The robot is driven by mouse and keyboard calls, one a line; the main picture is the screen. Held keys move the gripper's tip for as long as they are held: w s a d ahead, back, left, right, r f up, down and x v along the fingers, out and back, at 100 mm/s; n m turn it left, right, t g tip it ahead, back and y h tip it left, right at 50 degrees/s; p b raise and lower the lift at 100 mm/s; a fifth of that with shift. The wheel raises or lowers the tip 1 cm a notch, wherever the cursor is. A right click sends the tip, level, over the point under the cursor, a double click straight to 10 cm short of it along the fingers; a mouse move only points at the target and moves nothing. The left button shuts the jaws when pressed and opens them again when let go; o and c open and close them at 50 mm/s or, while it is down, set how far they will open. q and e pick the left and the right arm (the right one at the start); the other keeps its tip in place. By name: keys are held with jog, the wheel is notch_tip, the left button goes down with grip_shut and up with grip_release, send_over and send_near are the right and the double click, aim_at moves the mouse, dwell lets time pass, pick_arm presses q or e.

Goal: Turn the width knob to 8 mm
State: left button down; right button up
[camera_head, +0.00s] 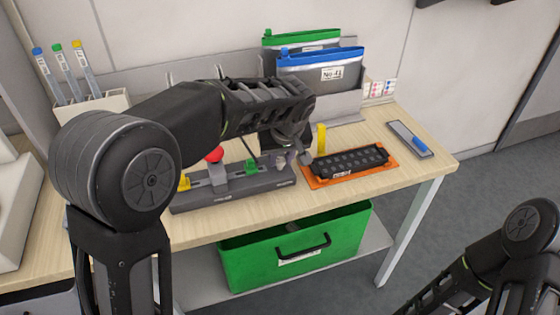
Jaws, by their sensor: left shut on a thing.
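My left arm reaches in from the left over the table. My left gripper (292,157) points down at the right end of a grey fixture (235,193). It is shut on what seems to be the width knob, which the fingers and wrist mostly hide. I cannot read a scale or setting in this view. The fixture carries a yellow part, a red ball-topped part (215,155) and a green part (252,167). My right arm shows at the bottom right corner; its gripper is not visible.
A black slotted part (349,162) lies on an orange tray (399,158) right of the fixture. A yellow upright piece (321,140) stands close behind the gripper. Green and blue pouches (330,73) stand at the back. A green crate (235,262) is below; the table's front right is clear.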

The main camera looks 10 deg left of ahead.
pick_arm(q)
jog(key=shift+n, duration=0.6)
jog(key=shift+y, duration=0.3)
jog(key=shift+g, duration=0.3)
jog(key=c, duration=1.1)
grip_release()
jog(key=shift+d+r, duration=0.1)
jog(key=shift+b+v, duration=0.45)
jog(key=shift+v, duration=3.35)
jog(key=shift+s, duration=0.15)
